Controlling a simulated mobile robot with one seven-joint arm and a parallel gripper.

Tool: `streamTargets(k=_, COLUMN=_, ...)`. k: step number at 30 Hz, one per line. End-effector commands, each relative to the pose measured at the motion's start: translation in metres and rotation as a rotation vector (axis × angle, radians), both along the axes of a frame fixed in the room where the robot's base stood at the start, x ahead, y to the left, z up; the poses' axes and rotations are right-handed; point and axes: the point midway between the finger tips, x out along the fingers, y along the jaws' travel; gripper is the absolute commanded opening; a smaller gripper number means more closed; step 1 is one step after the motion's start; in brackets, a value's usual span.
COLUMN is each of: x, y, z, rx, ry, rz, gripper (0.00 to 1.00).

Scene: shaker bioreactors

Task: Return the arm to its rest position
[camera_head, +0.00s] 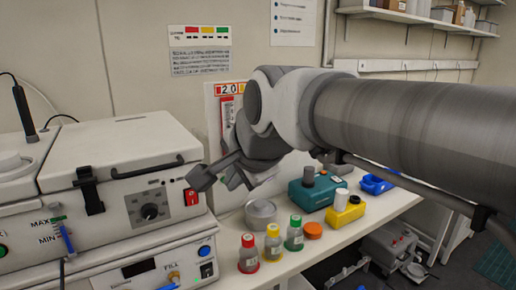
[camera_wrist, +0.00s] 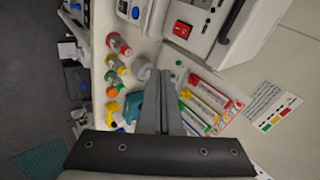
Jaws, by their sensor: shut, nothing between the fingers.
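My arm (camera_head: 400,115) reaches in from the right in the head view, bent at a grey and white joint. My gripper (camera_head: 213,180) hangs at its end, above the bench and in front of the white machine's right side. In the wrist view, the gripper's two fingers (camera_wrist: 172,76) lie together, with nothing between them. The gripper is clear of the bottles below it.
The white machine (camera_head: 125,165) with a dial and red switch stands left. Bottles with red (camera_head: 248,254), yellow (camera_head: 273,243) and green caps (camera_head: 294,234) stand on the bench, near a teal device (camera_head: 318,190), yellow block (camera_head: 345,213) and blue tray (camera_head: 377,184). Shelves (camera_head: 415,17) hang upper right.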

Motion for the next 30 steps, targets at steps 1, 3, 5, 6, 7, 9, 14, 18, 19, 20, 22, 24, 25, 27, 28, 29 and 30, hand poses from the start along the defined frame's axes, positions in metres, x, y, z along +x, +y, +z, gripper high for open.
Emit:
streamTargets(k=1, x=-0.008, y=-0.022, z=-0.008, rx=-0.071, ry=-0.012, rz=0.026, gripper=0.0)
streamTargets(k=3, x=-0.021, y=-0.051, z=-0.022, rx=-0.182, ry=-0.02, rz=0.087, gripper=0.0)
streamTargets(k=5, x=-0.033, y=-0.074, z=-0.034, rx=-0.275, ry=-0.023, rz=0.141, gripper=0.0)
streamTargets(k=6, x=-0.042, y=-0.088, z=-0.043, rx=-0.335, ry=-0.02, rz=0.18, gripper=0.0)
streamTargets(k=7, x=-0.049, y=-0.098, z=-0.049, rx=-0.378, ry=-0.019, rz=0.21, gripper=0.0)
streamTargets(k=9, x=-0.067, y=-0.121, z=-0.065, rx=-0.473, ry=-0.009, rz=0.284, gripper=0.0)
streamTargets(k=14, x=-0.105, y=-0.161, z=-0.098, rx=-0.648, ry=0.023, rz=0.455, gripper=0.0)
streamTargets(k=18, x=-0.129, y=-0.179, z=-0.118, rx=-0.737, ry=0.045, rz=0.567, gripper=0.0)
streamTargets(k=19, x=-0.132, y=-0.181, z=-0.121, rx=-0.75, ry=0.048, rz=0.586, gripper=0.0)
streamTargets(k=20, x=-0.135, y=-0.183, z=-0.124, rx=-0.758, ry=0.05, rz=0.6, gripper=0.0)
streamTargets(k=22, x=-0.139, y=-0.186, z=-0.127, rx=-0.775, ry=0.053, rz=0.623, gripper=0.0)
streamTargets(k=24, x=-0.141, y=-0.187, z=-0.129, rx=-0.781, ry=0.055, rz=0.634, gripper=0.0)
streamTargets(k=25, x=-0.141, y=-0.187, z=-0.129, rx=-0.782, ry=0.056, rz=0.636, gripper=0.0)
streamTargets(k=27, x=-0.141, y=-0.187, z=-0.129, rx=-0.783, ry=0.056, rz=0.637, gripper=0.0)
streamTargets(k=28, x=-0.141, y=-0.187, z=-0.129, rx=-0.782, ry=0.055, rz=0.637, gripper=0.0)
streamTargets(k=29, x=-0.141, y=-0.187, z=-0.129, rx=-0.781, ry=0.055, rz=0.636, gripper=0.0)
streamTargets(k=30, x=-0.141, y=-0.187, z=-0.129, rx=-0.781, ry=0.055, rz=0.636, gripper=0.0)
